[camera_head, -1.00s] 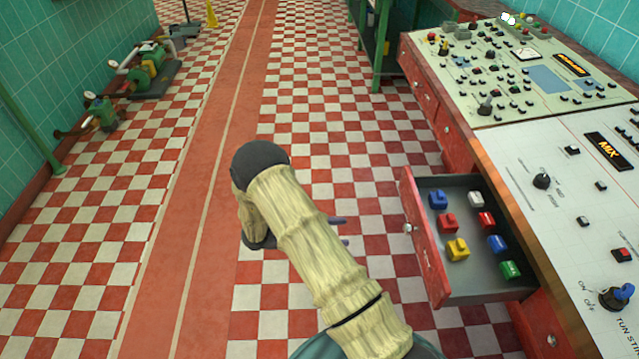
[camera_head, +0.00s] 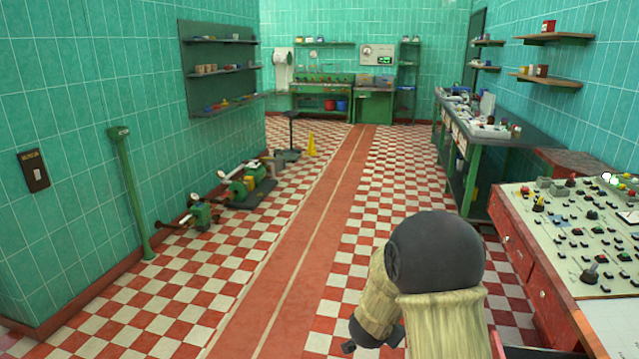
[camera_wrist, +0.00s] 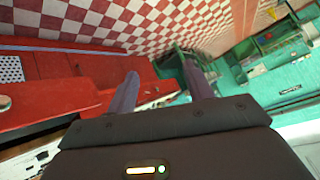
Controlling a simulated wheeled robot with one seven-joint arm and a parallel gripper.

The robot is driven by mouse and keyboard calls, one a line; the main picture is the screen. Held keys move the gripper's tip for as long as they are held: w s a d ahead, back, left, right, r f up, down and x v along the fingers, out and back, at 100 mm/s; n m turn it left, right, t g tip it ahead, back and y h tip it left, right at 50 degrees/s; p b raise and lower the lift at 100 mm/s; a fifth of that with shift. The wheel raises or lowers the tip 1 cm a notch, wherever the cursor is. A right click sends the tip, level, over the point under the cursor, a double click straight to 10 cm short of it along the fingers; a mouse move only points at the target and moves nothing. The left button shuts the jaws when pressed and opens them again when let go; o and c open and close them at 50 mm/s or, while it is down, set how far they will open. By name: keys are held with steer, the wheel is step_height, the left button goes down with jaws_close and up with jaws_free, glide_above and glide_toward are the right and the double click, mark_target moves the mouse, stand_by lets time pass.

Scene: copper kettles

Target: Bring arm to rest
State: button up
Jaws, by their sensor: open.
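My gripper (camera_wrist: 161,70) is open in the wrist view, its two fingers spread apart with nothing between them. In the head view my arm is bent in front of me at the lower right. Its dark joint and pale ribbed sleeve cover part of the floor, and the fingers cannot be made out there. The red console (camera_head: 528,262) stands to the right of my arm, with a pale control panel (camera_head: 560,238) on top. In the wrist view red cabinet surfaces (camera_wrist: 60,75) lie at the left, beyond the fingers.
The checkered floor (camera_head: 225,290) is open ahead and to the left. Green pumps (camera_head: 240,190) stand along the left wall, with a yellow cone (camera_head: 311,146) farther off. A green workbench (camera_head: 490,133) lines the right wall. A green post (camera_head: 132,200) stands at the left.

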steer(key=s+r+n+g+y, duration=0.2)
steer(key=s+n, duration=0.1)
steer(key=s, duration=0.5)
steer(key=s+a+r+n+g+y, duration=0.15)
steer(key=s+n, duration=0.25)
steer(key=s, duration=0.4)
steer(key=s+r+n+g+y, duration=0.1)
steer(key=s+n+g, duration=0.2)
steer(key=s, duration=0.5)
step_height(320, 180, up, 17)
steer(key=p, duration=1.6)
steer(key=shift+f, duration=0.2)
steer(key=shift+w+d+t, duration=0.1)
steer(key=shift+t, duration=0.15)
steer(key=shift+c, duration=0.2)
steer(key=c, duration=0.3)
steer(key=shift+f, duration=0.1)
